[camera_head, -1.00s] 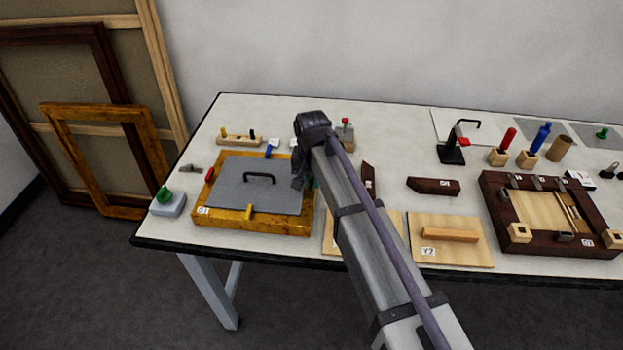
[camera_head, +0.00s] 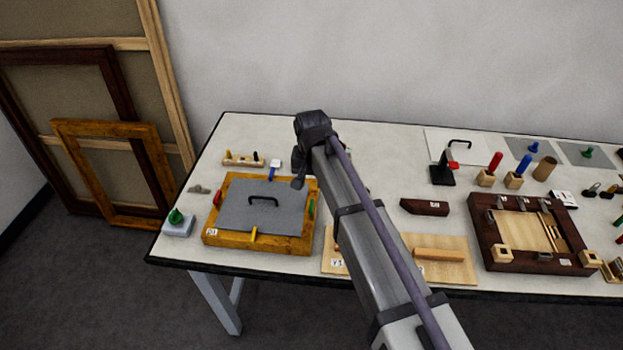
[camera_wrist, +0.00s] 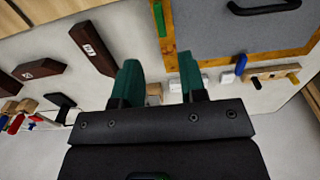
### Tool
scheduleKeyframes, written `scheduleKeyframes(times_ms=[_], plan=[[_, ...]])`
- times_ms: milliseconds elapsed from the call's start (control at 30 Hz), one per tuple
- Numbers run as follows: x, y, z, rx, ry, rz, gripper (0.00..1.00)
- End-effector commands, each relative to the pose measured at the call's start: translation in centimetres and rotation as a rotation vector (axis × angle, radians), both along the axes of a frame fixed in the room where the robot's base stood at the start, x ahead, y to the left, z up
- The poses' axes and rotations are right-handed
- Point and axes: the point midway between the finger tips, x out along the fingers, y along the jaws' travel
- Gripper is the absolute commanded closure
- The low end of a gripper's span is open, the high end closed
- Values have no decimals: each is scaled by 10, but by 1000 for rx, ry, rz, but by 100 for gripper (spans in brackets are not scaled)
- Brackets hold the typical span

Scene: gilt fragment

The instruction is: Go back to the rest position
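My gripper (camera_wrist: 161,72) is open in the wrist view, with two teal fingers apart and nothing between them. In the head view my gripper (camera_head: 299,170) hangs over the right side of the gilt frame (camera_head: 222,237), apart from it as far as I can tell. The frame lies on the table with a grey board (camera_head: 240,212) and its black handle (camera_head: 263,199) inside. Red (camera_head: 217,198), yellow (camera_head: 254,233), blue (camera_head: 270,173) and green (camera_head: 311,208) pieces sit at the four sides of the frame.
The white table (camera_head: 180,250) holds a green-knobbed block (camera_head: 177,221), a dark wood block (camera_head: 424,207), light wooden boards (camera_head: 455,268), a black stand (camera_head: 443,174) and a dark frame (camera_head: 482,240). Large frames (camera_head: 70,90) lean on the wall at left. My arm hides the table's middle.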

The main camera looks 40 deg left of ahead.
Motion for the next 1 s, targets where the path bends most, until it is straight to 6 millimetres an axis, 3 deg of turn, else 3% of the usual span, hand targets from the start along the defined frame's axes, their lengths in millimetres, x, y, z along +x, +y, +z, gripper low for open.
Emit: scheduleKeyframes(times_ms=[67, 567, 633, 667, 767, 900, 967, 1000], plan=[[0, 0, 13, 0, 0, 0, 62], [-1, -1, 9, 0, 0, 51, 62], [-21, -30, 9, 0, 0, 136, 62], [-21, -51, 9, -1, 0, 147, 62], [-6, -136, 9, -1, 0, 124, 62], [9, -275, 8, -1, 0, 7, 62], [7, -334, 7, -1, 0, -64, 62], [3, -373, 7, -1, -1, -118, 62]])
